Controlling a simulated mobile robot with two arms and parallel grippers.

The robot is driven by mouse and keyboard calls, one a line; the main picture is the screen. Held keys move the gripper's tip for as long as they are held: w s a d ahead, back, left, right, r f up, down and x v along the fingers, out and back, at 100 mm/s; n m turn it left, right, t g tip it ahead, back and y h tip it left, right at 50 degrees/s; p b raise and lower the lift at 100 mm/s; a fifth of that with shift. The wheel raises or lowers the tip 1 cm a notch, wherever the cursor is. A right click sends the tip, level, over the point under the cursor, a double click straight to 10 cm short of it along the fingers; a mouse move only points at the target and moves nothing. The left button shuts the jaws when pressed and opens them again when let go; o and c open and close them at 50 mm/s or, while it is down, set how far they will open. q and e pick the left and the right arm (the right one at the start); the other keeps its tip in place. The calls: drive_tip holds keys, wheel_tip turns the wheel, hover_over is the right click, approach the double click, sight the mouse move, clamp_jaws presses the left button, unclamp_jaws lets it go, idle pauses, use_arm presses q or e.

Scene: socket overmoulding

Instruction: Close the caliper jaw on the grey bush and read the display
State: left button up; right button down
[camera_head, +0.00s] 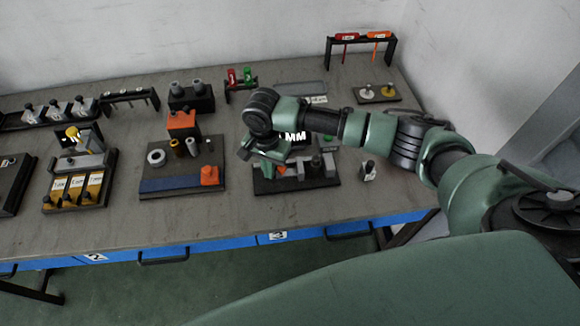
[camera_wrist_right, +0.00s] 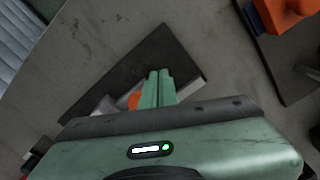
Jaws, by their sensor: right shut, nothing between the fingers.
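A dark board (camera_head: 325,182) carries low grey blocks (camera_head: 301,170) that look like the caliper. A black display panel (camera_head: 297,136) stands behind them with "MM" in white; my arm covers part of it, and no reading is legible. My right gripper (camera_head: 272,163) is low over the left part of this board, its fingers together and empty. In the right wrist view the shut fingers (camera_wrist_right: 158,84) are over the dark board, beside an orange piece (camera_wrist_right: 135,101) and a light grey bar (camera_wrist_right: 104,105). I cannot make out the grey bush clearly. My left gripper is out of view.
Left of the board is another board (camera_head: 152,187) with a grey ring, small cylinders and orange blocks. A small grey-and-black piece (camera_head: 368,171) stands to the right. A rack with two screwdrivers (camera_head: 361,43) is at the back. Bare grey table lies in front.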

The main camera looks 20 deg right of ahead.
sight(281, 168)
drive_tip(key=shift+s+d+p, duration=0.25)
drive_tip(key=shift+d+p, duration=0.4)
drive_tip(key=shift+d, duration=0.2)
drive_tip(key=shift+s+d+p, duration=0.25)
drive_tip(key=shift+d+p, duration=0.4)
drive_tip(key=shift+d, duration=0.4)
drive_tip(key=shift+d, duration=0.15)
idle(0.5)
drive_tip(key=shift+a+p, duration=0.5)
drive_tip(key=shift+p, duration=0.05)
drive_tip(key=shift+r, duration=0.1)
drive_tip(key=shift+w+a+r+p, duration=0.1)
drive_tip(key=shift+r+p, duration=0.1)
drive_tip(key=shift+p, duration=0.2)
drive_tip(key=r+p, duration=0.3)
drive_tip(key=p, duration=0.1)
drive_tip(key=r+p, duration=0.4)
drive_tip(key=shift+a+r, duration=0.2)
drive_tip(key=shift+r, duration=0.05)
